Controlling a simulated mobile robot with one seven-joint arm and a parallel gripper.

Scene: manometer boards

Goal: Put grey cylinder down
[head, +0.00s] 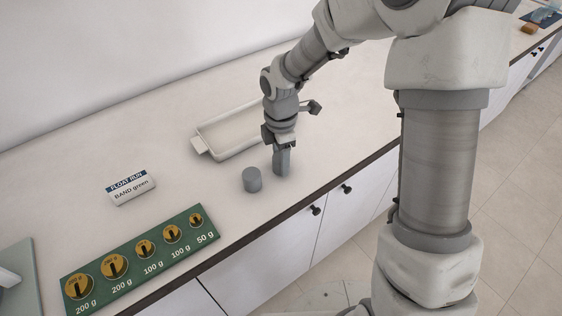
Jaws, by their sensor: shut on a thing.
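My gripper (280,146) points down over the counter, near its front edge. It is shut on a grey cylinder (282,164), slim and upright, with its lower end at or very near the counter top. I cannot tell whether it touches. The fingers are small here and hard to tell apart from the cylinder. A second, shorter and wider grey cylinder (252,180) stands upright on the counter just left of my gripper, apart from it.
A white tray (203,136) lies behind my gripper. A green board (140,262) with several weights in round recesses lies at front left. A "FLOAT RUN, BAND green" sign (131,188) stands behind it. The counter (90,160) between them is clear.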

